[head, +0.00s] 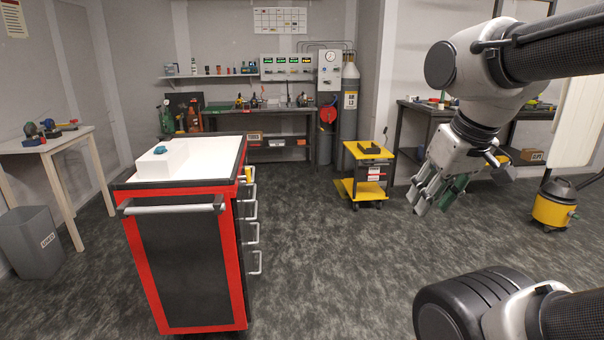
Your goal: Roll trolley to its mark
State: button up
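A red and black tool trolley (185,262) with a white top stands upright on the floor at left centre. Its grey push handle (170,209) runs across the near end, and drawer handles line its right side. A smaller yellow trolley (350,188) stands farther back, near the centre right. My gripper (436,196) hangs in the air at the right, fingers pointing down, well apart from the red trolley's handle. Its fingers overlap in this view, so their opening is unclear. No floor mark can be made out.
A white block with a blue item (160,149) sits on the red trolley. A grey bin (32,243) and a wooden table (44,147) stand left. A yellow vacuum (553,204) stands right. Benches line the back. The middle floor is clear.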

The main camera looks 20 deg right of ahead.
aim_at(362, 187)
jog(key=i+l+z, duration=0.4)
jog(key=i, duration=0.2)
jog(key=i+z, duration=0.4)
jog(key=i, duration=0.25)
jog(key=i+j+z, duration=0.1)
jog(key=i, duration=3)
